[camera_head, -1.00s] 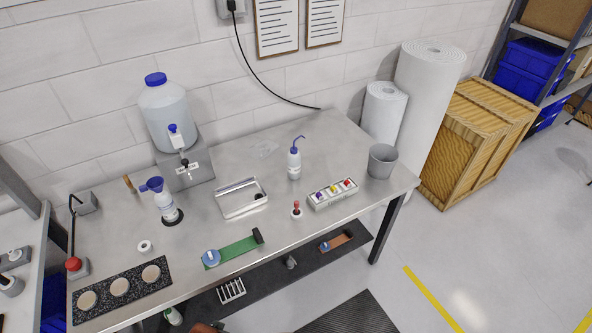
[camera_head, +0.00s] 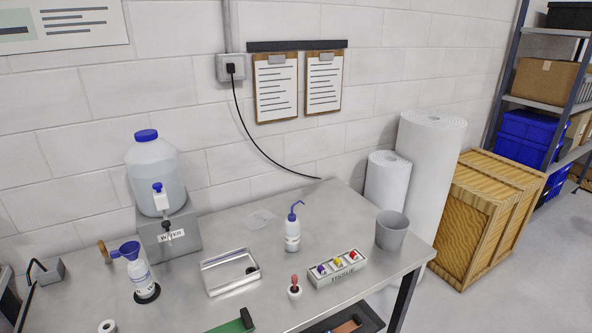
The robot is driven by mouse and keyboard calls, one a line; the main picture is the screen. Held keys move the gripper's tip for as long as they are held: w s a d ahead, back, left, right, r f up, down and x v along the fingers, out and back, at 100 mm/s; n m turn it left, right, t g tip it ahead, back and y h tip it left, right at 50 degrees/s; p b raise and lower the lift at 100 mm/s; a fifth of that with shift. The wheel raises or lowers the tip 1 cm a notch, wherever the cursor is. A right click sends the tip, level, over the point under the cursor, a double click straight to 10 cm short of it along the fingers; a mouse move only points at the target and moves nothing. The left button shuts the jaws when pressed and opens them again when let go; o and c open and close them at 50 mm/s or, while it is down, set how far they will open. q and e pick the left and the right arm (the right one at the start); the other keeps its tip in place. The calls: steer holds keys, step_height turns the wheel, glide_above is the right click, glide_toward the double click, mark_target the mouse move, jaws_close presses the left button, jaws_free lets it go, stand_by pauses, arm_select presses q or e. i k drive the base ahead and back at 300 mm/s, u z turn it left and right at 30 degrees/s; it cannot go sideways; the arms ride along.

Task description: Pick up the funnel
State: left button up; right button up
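Neither of my grippers shows in the head view, so nothing is seen touching the funnel.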

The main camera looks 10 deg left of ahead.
mark_target(131, 250)
steer(key=u, duration=1.35)
